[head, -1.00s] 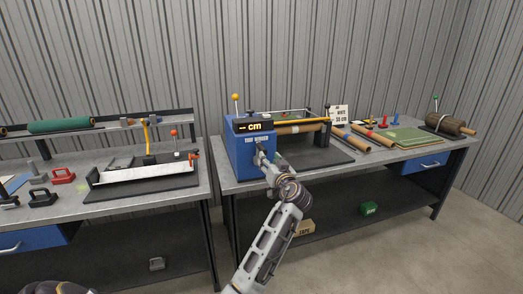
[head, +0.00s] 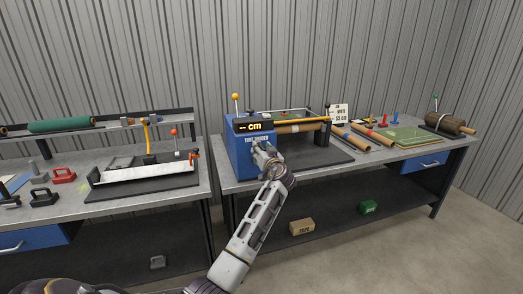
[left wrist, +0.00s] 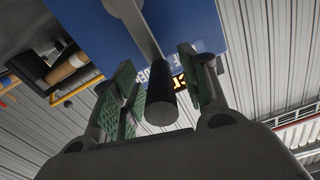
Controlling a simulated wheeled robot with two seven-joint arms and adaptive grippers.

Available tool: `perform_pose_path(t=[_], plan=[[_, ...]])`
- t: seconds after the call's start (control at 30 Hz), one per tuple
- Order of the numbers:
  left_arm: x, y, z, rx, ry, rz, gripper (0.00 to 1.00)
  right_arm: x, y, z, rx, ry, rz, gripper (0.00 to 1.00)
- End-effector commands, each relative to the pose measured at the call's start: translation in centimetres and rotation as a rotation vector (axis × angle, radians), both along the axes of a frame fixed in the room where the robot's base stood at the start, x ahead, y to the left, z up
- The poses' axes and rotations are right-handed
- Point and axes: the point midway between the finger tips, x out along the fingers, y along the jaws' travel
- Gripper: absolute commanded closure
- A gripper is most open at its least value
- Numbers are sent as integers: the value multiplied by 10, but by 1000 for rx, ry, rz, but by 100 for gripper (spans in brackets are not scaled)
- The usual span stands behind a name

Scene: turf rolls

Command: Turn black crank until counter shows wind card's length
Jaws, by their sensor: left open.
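The blue winder (head: 239,157) stands on the right-hand bench, with a dark counter (head: 252,126) on top showing yellow "cm"; its digits are not legible. A white card (head: 340,115) stands behind the winder's right end; its small print is hard to read. My left gripper (head: 259,147) is at the winder's front face and covers most of the crank in the head view. In the left wrist view its jaws (left wrist: 158,78) are open, with the black crank handle (left wrist: 161,104) between the green-padded fingers. A gap shows beside the handle; contact is unclear. My right gripper is out of view.
Brown rolls (head: 376,136) and a green turf sheet (head: 396,136) lie right of the winder. A left bench holds a tray (head: 148,173) and a red-handled block (head: 64,176). A box (head: 302,227) sits on the lower shelf.

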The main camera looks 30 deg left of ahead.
Motion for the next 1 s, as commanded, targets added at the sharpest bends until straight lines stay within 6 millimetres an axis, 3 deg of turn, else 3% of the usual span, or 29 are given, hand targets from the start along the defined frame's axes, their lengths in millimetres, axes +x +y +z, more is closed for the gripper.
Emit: perform_pose_path(t=[0.33, 0.67, 1.0], plan=[[1, 1, 0, -1, 1, 0, 57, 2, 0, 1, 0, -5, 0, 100], [1, 1, 0, 0, 1, 0, 100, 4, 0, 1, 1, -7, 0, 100], [1, 2, -1, 3, 4, 0, 100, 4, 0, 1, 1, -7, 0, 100]])
